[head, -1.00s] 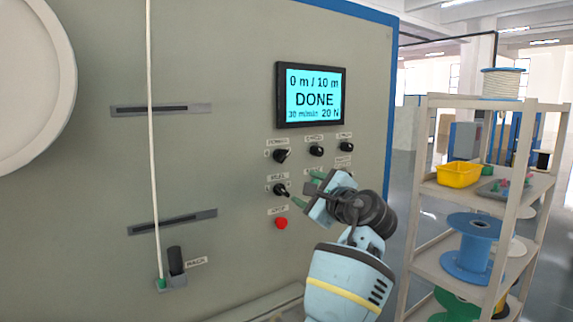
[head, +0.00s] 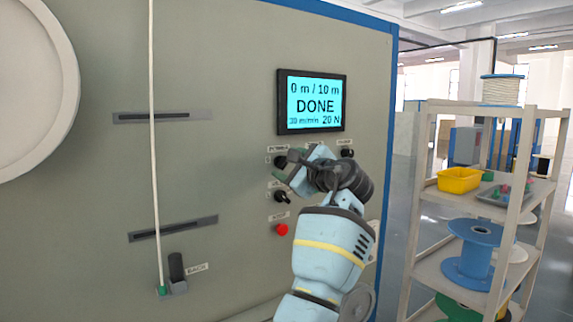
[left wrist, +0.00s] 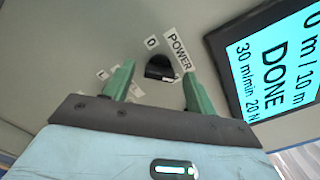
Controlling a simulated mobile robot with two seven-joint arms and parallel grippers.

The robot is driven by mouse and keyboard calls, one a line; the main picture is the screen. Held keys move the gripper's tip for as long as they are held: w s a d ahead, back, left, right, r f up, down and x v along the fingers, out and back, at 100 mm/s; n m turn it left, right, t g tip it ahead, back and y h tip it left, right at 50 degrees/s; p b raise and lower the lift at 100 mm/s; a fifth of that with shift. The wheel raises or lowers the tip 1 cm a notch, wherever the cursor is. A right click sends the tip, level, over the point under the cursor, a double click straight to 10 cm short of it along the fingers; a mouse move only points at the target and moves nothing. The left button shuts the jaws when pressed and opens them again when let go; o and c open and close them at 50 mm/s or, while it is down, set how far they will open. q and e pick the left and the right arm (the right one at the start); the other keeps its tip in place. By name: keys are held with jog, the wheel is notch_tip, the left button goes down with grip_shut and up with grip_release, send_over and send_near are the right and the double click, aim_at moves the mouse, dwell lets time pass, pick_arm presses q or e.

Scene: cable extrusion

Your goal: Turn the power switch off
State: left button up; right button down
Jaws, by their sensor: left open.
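The power switch (head: 281,161) is a black rotary knob at the top left of the knob group below the screen. In the left wrist view the knob (left wrist: 160,67) sits beside a POWER label (left wrist: 177,51) and a 0 mark, with a small white mark on its edge away from the 0. My left gripper (head: 288,166) is at the panel in front of the switch and partly covers it. In the left wrist view its green fingers (left wrist: 158,88) are open, one on each side of the knob; I cannot tell whether they touch it. My right gripper is not in view.
The screen (head: 311,101) reads DONE. A reel knob (head: 282,197) and a red button (head: 282,229) sit below the switch; other knobs (head: 347,153) are to its right. A shelf (head: 440,190) with spools stands at the right. A white cable (head: 153,120) runs down the panel's left.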

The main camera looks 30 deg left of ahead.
pick_arm(q)
jog(key=shift+w+a, duration=0.25)
jog(key=shift+a, duration=0.3)
jog(key=c, duration=1)
